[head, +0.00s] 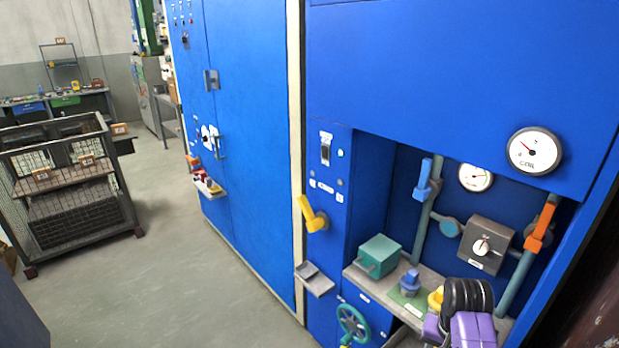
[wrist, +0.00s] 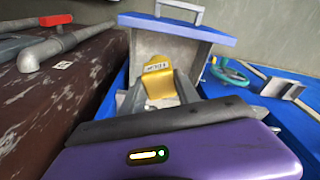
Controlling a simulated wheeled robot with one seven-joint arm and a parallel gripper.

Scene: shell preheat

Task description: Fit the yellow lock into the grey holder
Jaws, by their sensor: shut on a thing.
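The yellow lock (wrist: 158,82) sits between the two grey fingers of my gripper (wrist: 160,97) in the wrist view, with a small printed label facing the camera. My gripper is shut on it. In the head view the lock (head: 436,298) is a small yellow patch, partly hidden by my black and purple gripper (head: 462,302), over the grey shelf at the lower right. A small grey holder (head: 315,280) juts from the blue panel, left of the gripper and apart from it. It looks like the grey piece (wrist: 285,88) at the right of the wrist view.
A teal box (head: 379,256) and a blue knob on a green base (head: 410,285) stand on the shelf near the gripper. A yellow handle (head: 312,214) projects above the holder, and a green handwheel (head: 352,324) sits below. Pipes and gauges fill the recess behind.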

